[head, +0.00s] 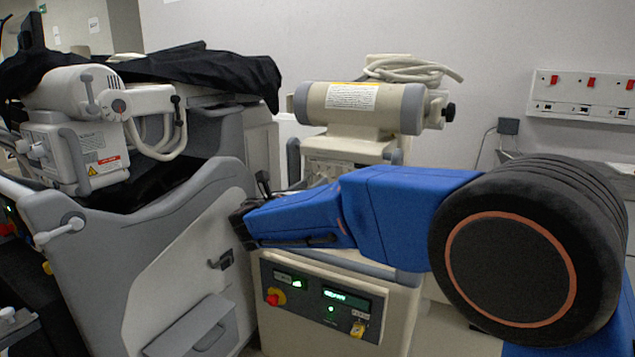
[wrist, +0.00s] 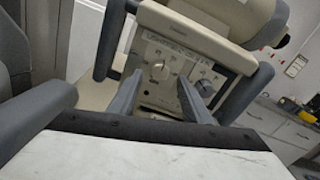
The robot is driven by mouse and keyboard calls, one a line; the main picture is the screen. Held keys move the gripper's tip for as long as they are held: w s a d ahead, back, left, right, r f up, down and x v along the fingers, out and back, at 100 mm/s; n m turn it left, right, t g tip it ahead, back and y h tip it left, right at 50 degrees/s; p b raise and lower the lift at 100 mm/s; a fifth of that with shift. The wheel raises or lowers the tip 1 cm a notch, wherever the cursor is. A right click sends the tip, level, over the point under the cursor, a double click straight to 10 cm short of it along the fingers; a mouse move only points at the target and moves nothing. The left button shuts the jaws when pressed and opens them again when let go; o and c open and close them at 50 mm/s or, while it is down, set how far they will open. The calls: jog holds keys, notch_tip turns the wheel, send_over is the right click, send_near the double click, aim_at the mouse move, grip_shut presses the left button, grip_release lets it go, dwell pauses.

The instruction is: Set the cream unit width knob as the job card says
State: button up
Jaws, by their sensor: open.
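The cream unit (head: 345,160) stands in the middle of the head view, with a grey-ended cylinder on top. Its upper panel (wrist: 150,98) faces the wrist camera. A pale round knob (wrist: 158,71) sits on the panel's left part, and a dark knob (wrist: 205,88) is to its right. The lettering is too small to read, so I cannot tell which is the width knob. My gripper (wrist: 160,77) is open, its two grey fingers on either side of the pale knob in the wrist view. Contact is not visible. My arm hides part of the panel in the head view.
A white label (head: 351,96) is on the cylinder; its text is unreadable. A lower panel (head: 320,302) has a lit green display and a red knob. A grey cart (head: 150,250) under black cloth stands close on the left. Grey rails (wrist: 108,40) flank the upper panel.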

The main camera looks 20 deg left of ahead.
jog(key=w, duration=0.4)
jog(key=shift+w+d, duration=0.1)
jog(key=shift+d, duration=0.1)
jog(key=c, duration=1)
